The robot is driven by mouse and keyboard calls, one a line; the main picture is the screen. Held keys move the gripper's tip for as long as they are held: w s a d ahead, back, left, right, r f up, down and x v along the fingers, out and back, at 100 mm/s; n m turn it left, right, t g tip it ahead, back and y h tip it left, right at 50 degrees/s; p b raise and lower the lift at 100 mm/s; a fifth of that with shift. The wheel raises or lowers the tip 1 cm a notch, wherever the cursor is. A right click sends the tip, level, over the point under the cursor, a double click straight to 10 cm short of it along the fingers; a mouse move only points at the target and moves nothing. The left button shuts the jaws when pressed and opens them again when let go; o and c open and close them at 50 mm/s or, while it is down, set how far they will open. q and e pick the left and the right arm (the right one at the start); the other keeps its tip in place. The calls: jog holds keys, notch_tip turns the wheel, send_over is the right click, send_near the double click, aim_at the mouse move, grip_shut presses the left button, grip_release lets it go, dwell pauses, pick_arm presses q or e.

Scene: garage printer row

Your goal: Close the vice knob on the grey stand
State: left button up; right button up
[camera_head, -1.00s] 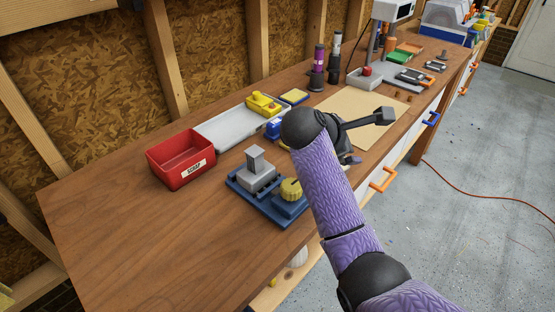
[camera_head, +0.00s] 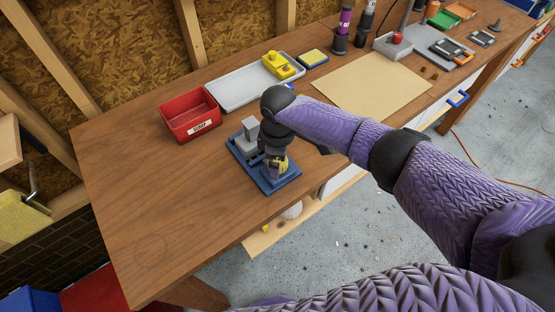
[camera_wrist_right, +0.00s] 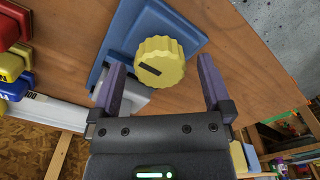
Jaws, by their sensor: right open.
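The vice has a blue base (camera_head: 265,181) on the wooden bench, with a grey upright block (camera_head: 250,130) on it. Its ridged yellow knob (camera_wrist_right: 160,58) has a short dark mark on its face. In the head view the knob is mostly hidden by my right gripper (camera_head: 277,165), which points down over it. In the right wrist view my right gripper (camera_wrist_right: 160,66) is open, one finger on each side of the knob, with visible gaps. My left gripper is not in view.
A red scrap bin (camera_head: 190,116) and a grey tray (camera_head: 240,88) with a yellow part (camera_head: 284,66) stand behind the vice. A tan mat (camera_head: 370,86) lies to the right. The bench left of the vice is clear.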

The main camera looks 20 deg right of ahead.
jog(key=shift+f, duration=0.5)
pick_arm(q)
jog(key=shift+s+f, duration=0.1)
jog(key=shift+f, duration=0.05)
pick_arm(e)
jog(key=c, duration=1.2)
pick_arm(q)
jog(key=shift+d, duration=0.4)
pick_arm(e)
jog(key=shift+c, duration=0.2)
jog(key=shift+r, duration=0.1)
